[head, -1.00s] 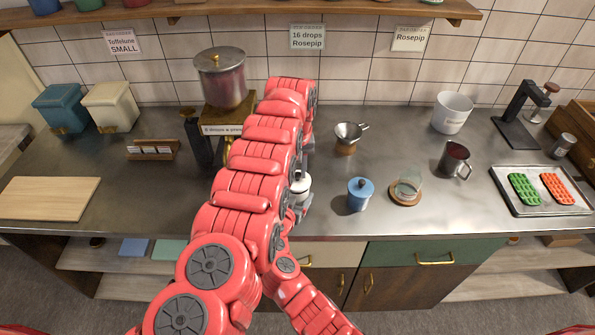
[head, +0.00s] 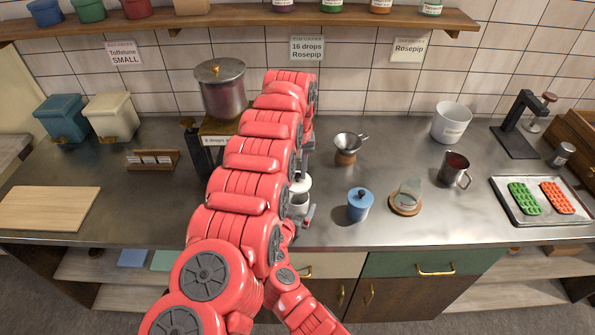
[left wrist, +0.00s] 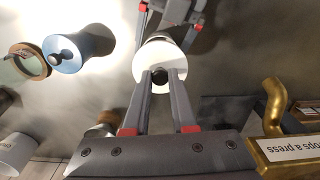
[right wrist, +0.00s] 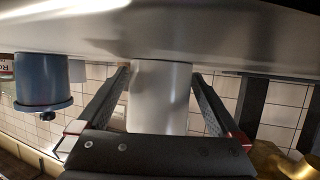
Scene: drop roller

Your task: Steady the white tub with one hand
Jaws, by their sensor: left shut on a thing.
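The white tub (head: 299,203) stands on the steel counter, partly hidden by my red arm in the head view. In the left wrist view its round white lid (left wrist: 147,62) has a dark knob between the fingertips of my left gripper (left wrist: 165,76), which is shut on that knob. In the right wrist view the tub's smooth white side (right wrist: 158,95) is between the fingers of my right gripper (right wrist: 160,72). The right fingers are spread, one on each side of the tub, with narrow gaps visible.
A blue lidded tub (head: 358,204) and a glass on a round wooden coaster (head: 405,204) stand to the right. A press with a metal pot (head: 221,92) is behind left. A funnel on a stand (head: 347,148) is behind. The front counter strip is clear.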

